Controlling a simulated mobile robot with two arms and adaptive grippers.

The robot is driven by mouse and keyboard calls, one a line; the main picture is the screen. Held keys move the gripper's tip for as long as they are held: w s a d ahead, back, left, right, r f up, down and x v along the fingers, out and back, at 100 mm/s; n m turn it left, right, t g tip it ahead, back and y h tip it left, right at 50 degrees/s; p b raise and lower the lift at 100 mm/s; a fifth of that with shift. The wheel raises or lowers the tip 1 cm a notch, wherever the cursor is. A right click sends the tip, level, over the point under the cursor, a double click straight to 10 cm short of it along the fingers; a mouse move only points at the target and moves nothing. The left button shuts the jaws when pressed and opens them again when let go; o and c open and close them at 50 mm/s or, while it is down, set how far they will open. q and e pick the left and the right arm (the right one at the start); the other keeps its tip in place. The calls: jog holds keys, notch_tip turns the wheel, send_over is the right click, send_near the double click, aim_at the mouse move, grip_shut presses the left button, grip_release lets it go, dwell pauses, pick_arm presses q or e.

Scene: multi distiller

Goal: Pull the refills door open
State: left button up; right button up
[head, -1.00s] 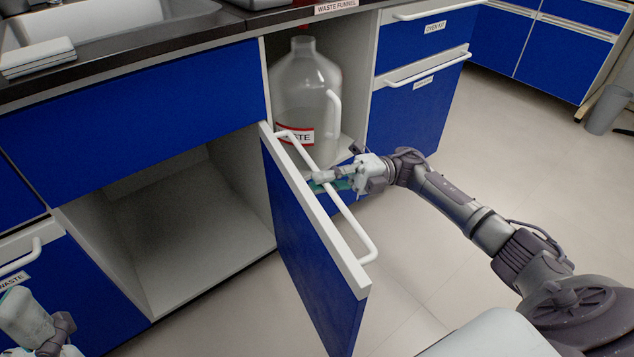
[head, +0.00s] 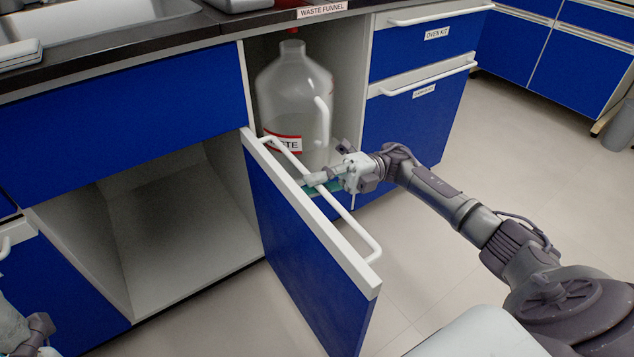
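A blue door with a white edge (head: 312,213) stands swung well out from the sink cabinet, its far end by the divider beside the waste bottle. No label shows on it, so I cannot read whether it is the refills door. Its long white handle (head: 358,237) is on the right-hand face. My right gripper (head: 322,182) is at the middle of the handle, with fingers on both sides of the bar; it looks shut on it. The open compartment (head: 172,235) left of the door looks empty. My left gripper (head: 25,335) is cut off at the lower left.
A big waste bottle (head: 294,100) stands in an open bay behind the door. Blue drawers, one labelled oven kit (head: 436,33), stand right of it. The sink counter (head: 150,38) runs above. The floor (head: 510,155) to the right is clear up to a grey bin (head: 620,128).

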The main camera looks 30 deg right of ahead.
jog(key=shift+o, duration=1.4)
jog(key=v, duration=1.2)
